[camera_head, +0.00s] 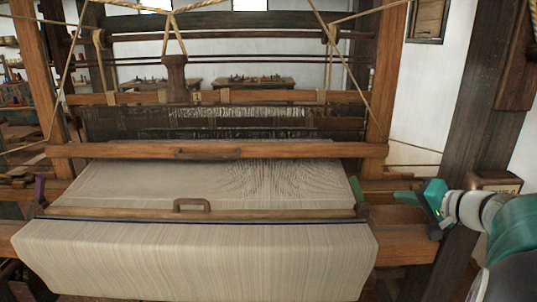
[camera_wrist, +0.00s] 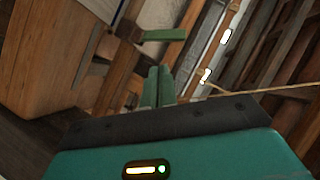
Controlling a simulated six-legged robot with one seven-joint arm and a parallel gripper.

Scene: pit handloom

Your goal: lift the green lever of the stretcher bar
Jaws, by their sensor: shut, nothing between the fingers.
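The stretcher bar (camera_head: 120,212) lies across the pale cloth near its front edge. Its green lever (camera_head: 357,189) stands up at the bar's right end, leaning a little. In the wrist view the green lever (camera_wrist: 165,35) shows as a flat green strip joined to a dark brown end piece, beyond my fingertips. My gripper (camera_head: 396,197) is to the right of the lever, at about its height in the picture, with a visible gap between them. Its green fingers point left and are shut together and empty, as the wrist view (camera_wrist: 158,72) also shows.
A purple lever (camera_head: 40,189) stands at the bar's left end. A wooden crossbeam (camera_head: 230,150) runs behind the bar, and a thick post (camera_head: 388,80) rises behind my gripper. The front beam (camera_head: 405,245) lies below my gripper. Cords hang across the upper frame.

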